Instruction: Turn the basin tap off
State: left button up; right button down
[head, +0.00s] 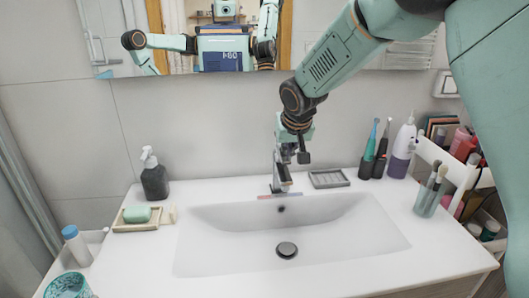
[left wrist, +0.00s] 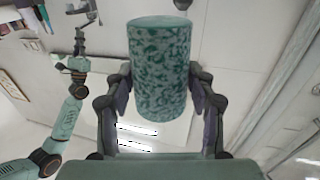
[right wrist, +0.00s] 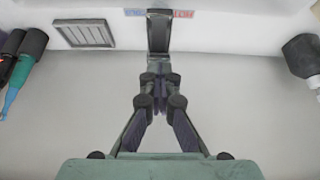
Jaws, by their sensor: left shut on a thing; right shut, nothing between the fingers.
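The chrome basin tap (head: 281,180) stands at the back of the white basin (head: 375,235). A blue and red strip marks its base. I see no clear stream of water under the spout. My right gripper (head: 303,157) is shut and empty, right at the upper part of the tap and partly covering it; I cannot tell if they touch. In the right wrist view, the shut fingertips (right wrist: 160,105) are in line with the tap's dark spout (right wrist: 158,32). My left gripper (left wrist: 160,105) is shut on a green mottled cup (left wrist: 158,65), clear of the basin.
A soap dispenser (head: 154,178) and a soap dish (head: 137,226) stand left of the basin. A grey tray (head: 329,179), toothbrushes (head: 370,155) and a bottle (head: 402,150) stand right of the tap. A mirror (head: 215,40) hangs above. The basin is empty.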

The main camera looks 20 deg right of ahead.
jog(key=shift+f, duration=0.15)
